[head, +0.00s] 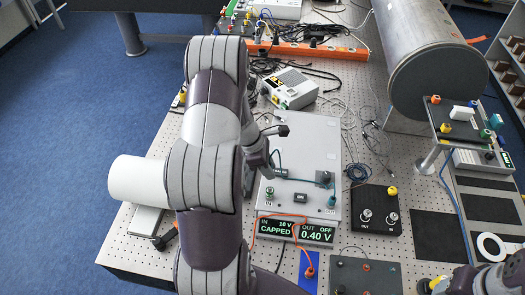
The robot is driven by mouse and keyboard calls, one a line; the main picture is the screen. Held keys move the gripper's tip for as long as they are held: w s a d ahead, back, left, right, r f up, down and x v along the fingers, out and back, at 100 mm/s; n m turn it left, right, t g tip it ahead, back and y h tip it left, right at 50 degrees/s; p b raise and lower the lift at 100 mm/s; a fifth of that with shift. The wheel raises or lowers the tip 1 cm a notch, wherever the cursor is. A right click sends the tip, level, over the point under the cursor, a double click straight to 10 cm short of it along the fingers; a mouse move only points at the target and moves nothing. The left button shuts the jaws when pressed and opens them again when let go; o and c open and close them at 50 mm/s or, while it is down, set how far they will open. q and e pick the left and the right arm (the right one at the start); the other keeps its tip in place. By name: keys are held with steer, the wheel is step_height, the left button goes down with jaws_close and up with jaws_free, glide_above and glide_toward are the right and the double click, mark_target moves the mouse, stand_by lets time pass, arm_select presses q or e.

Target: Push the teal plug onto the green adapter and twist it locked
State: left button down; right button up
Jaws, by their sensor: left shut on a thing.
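My left gripper (268,172) is over the left part of the light grey test box (307,150), its fingers pointing down. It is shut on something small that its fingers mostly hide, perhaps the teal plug. A teal cable runs from beside the gripper across the box top to a teal connector (332,201) at the OUT side.
A black two-knob box (376,210) stands to the right. A large metal cylinder (428,65) and a rack of coloured connectors (462,120) are at the right. Loose cables lie behind.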

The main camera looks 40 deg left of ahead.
arm_select(q)
steer(key=shift+s+d+r+m, duration=0.1)
steer(key=shift+d+r+m, duration=0.15)
steer(key=shift+d, duration=0.2)
steer(key=shift+a+f+b, duration=0.25)
steer(key=shift+f+b, duration=0.05)
steer(key=shift+f, duration=0.2)
steer(key=shift+b+x, duration=0.8)
steer(key=shift+x, duration=0.05)
step_height(320, 180, down, 3)
steer(key=shift+s+a+r+b, duration=0.1)
steer(key=shift+a+b, duration=0.1)
steer(key=shift+b, duration=0.9)
steer(key=shift+f+b, duration=0.3)
steer(key=shift+f, duration=0.05)
steer(key=shift+d+r+p, duration=0.15)
steer(key=shift+r+p, duration=0.15)
arm_select(e)
steer(key=f, duration=0.2)
steer(key=d+f, duration=0.1)
steer(key=f, duration=0.1)
steer(key=shift+f, duration=0.25)
